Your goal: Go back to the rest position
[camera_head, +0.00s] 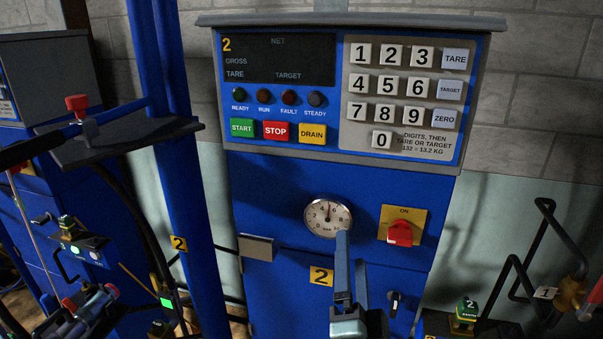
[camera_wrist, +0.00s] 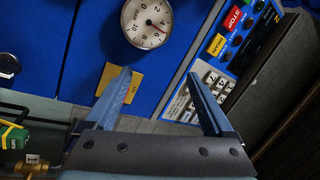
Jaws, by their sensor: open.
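My gripper (camera_head: 351,262) is in front of the blue cabinet (camera_head: 278,225), below the round pressure gauge (camera_head: 328,216). Its fingers point up in the head view. In the wrist view its two fingers (camera_wrist: 160,76) stand apart with nothing between them. The gauge also shows in the wrist view (camera_wrist: 146,24), beyond the fingertips. The cabinet's control panel (camera_head: 346,130) carries a dark display, a number keypad and START, STOP and DRAIN buttons. A red switch knob (camera_head: 400,233) on a yellow plate sits right of the gauge. Part of its plate is behind a finger in the wrist view.
A blue post (camera_head: 184,180) with a dark shelf (camera_head: 120,141) stands left of the cabinet. Black pipe handles (camera_head: 538,250) and a green-topped fitting (camera_head: 466,310) are at the lower right. A small grey box (camera_head: 256,248) sticks out on the cabinet's left.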

